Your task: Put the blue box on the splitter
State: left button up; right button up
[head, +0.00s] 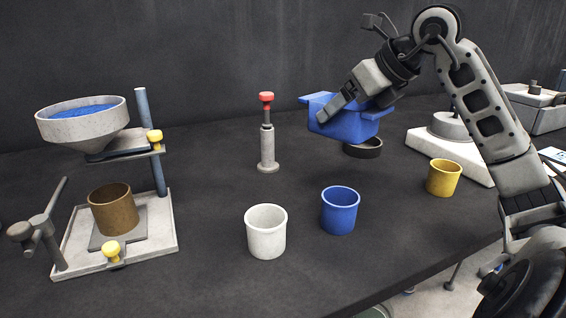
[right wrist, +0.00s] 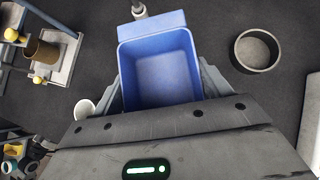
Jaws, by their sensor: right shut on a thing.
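The blue box (head: 352,126) is an open tub with flared rim tabs. My right gripper (head: 343,103) is shut on it and holds it above the table, right of the middle in the head view. In the right wrist view the box (right wrist: 160,75) looks empty, with gripper fingers along its sides. No part is labelled as the splitter, so I cannot tell which it is. A stand at the left carries a grey funnel (head: 85,126) filled with blue material, above a brown cup (head: 114,210) on its base (head: 160,240). My left gripper is not in view.
A white cup (head: 266,232), blue cup (head: 339,211) and yellow cup (head: 443,178) stand towards the front. A red-topped post (head: 267,140) stands at the middle. A dark round dish (head: 363,148) lies behind the box. Table between stand and white cup is clear.

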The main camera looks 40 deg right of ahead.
jog(key=w+d+f+p, duration=0.1)
jog(key=w+d+f, duration=0.1)
jog(key=w, duration=0.1)
jog(key=w+d+f+p, duration=0.1)
jog(key=w+d+f, duration=0.2)
jog(key=w+d+f+p, duration=0.2)
jog(key=w+f, duration=0.1)
jog(key=w, duration=0.1)
jog(key=shift+d+f, duration=0.1)
jog(key=shift+d, duration=0.05)
jog(key=shift+w+d+f, duration=0.2)
jog(key=shift+f, duration=0.1)
jog(key=shift+w+d+f, duration=0.15)
jog(key=shift+w+f, duration=0.1)
jog(key=shift+f, duration=0.2)
notch_tip(320, 180, down, 3)
jog(key=shift+f, duration=0.1)
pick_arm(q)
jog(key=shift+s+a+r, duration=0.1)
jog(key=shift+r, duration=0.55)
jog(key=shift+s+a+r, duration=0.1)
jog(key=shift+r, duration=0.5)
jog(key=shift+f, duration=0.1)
pick_arm(e)
jog(key=o, duration=0.6)
jog(key=shift+f, duration=0.1)
jog(key=o, duration=0.4)
